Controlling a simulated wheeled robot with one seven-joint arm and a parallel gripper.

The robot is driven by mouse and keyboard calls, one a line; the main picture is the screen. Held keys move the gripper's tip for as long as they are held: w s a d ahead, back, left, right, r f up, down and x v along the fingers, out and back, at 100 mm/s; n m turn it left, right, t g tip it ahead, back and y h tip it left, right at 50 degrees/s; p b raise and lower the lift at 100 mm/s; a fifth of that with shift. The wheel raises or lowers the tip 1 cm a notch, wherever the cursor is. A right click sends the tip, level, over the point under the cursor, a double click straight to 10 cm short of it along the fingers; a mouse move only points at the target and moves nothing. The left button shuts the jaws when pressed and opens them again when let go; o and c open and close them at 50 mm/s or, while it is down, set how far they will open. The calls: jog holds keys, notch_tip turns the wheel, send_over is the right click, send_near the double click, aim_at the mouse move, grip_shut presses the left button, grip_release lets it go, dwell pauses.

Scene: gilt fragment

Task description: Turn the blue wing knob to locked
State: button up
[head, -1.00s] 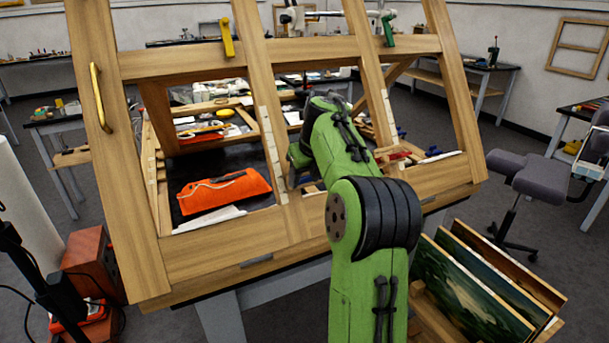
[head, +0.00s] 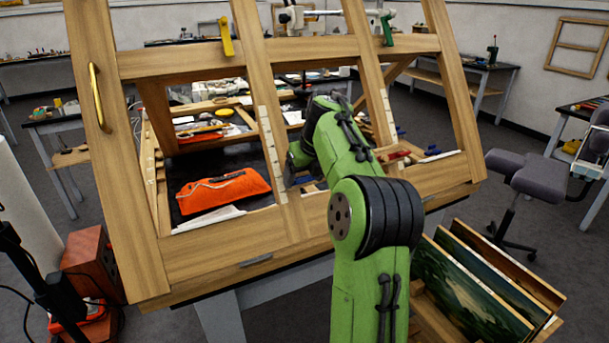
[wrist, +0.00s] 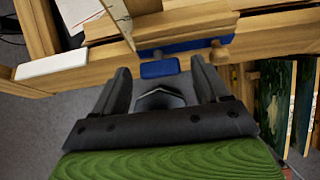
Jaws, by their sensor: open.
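A small blue piece, apparently the wing knob (wrist: 160,68), shows in the wrist view at the wooden edge. It lies in the picture between the tips of my gripper (wrist: 160,66), whose two dark fingers are open and spread to either side of it. I see no contact, and the depth between them is unclear. A wider blue strip (wrist: 190,44) runs just behind it under a wooden block. In the head view my green arm hides the gripper and most of that spot. I cannot tell the knob's locked position.
A large tilted wooden frame (head: 215,255) fills the head view, with a brass handle (head: 97,97) at left. An orange pouch (head: 222,190) lies inside its opening. Paintings (head: 465,290) lean in a rack at lower right. A grey stool (head: 535,175) stands beyond.

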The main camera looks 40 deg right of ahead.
jog(key=p+v, duration=0.5)
jog(key=v, duration=1)
jog(key=shift+r, duration=0.35)
jog(key=shift+s+a, duration=0.1)
jog(key=s+a+f+n+h, duration=0.1)
jog(key=s+a+n, duration=0.2)
jog(key=a+n, duration=0.7)
jog(key=s+a+f+n, duration=0.2)
jog(key=s+a+n, duration=0.1)
jog(key=a+n, duration=0.75)
jog(key=s+a+f+n+y, duration=0.1)
jog(key=s+a+f+n, duration=0.3)
jog(key=n, duration=0.5)
jog(key=s+a+f+n+y, duration=0.1)
jog(key=s+a+f+n, duration=0.2)
jog(key=s+f+n, duration=0.5)
jog(key=shift+s+a+n+t, duration=0.35)
jog(key=shift+s+n, duration=0.1)
jog(key=shift+n, duration=0.5)
